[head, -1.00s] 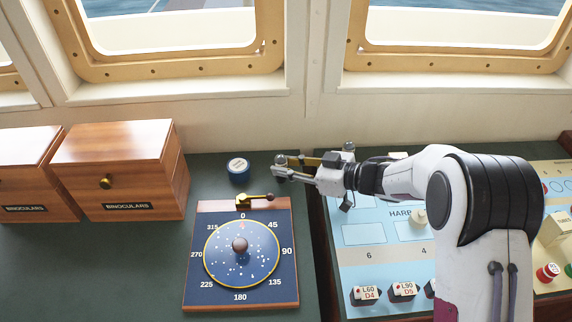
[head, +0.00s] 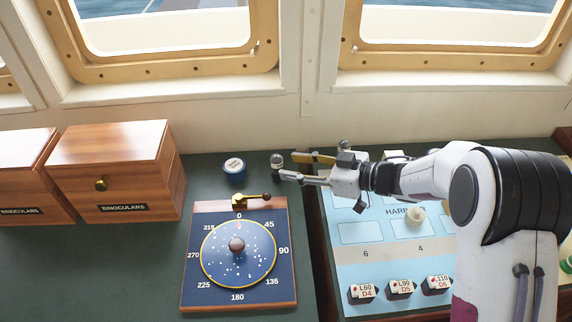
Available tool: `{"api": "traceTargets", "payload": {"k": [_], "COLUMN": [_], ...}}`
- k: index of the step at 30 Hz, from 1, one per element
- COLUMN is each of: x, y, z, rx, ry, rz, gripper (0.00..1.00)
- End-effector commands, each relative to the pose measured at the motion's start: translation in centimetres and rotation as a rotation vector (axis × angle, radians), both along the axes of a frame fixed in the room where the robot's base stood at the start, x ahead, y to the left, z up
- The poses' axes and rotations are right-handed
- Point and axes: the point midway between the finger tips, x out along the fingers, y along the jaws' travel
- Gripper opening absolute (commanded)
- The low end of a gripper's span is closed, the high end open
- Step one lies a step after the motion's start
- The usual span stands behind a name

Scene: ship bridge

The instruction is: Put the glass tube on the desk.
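The glass tube (head: 277,161) looks like a small clear piece with a greyish round top. It is on or just above the green desk (head: 225,183), behind the blue board; whether it rests there is hard to tell at this size. My gripper (head: 288,166) is just to its right, pointing left. Its fingers are spread apart and the tube is at the mouth of the gap, not clasped between them.
The compass board (head: 239,250) with a brass latch lies in front. Wooden binocular boxes (head: 113,170) stand at left. A light-blue panel (head: 385,262) with pegs and labelled blocks lies under my arm. Open desk shows at lower left.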

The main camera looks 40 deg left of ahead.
Motion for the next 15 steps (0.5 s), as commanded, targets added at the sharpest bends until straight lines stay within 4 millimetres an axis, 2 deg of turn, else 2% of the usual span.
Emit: {"api": "traceTargets", "payload": {"k": [9,15], "x": [1.1,1.5], "y": [-4.6,-6.4], "z": [1.5,2.0], "rx": [0.001,0.0], "ry": [0.0,0.001], "rz": [-0.002,-0.001], "gripper": [0.38,0.38]}}
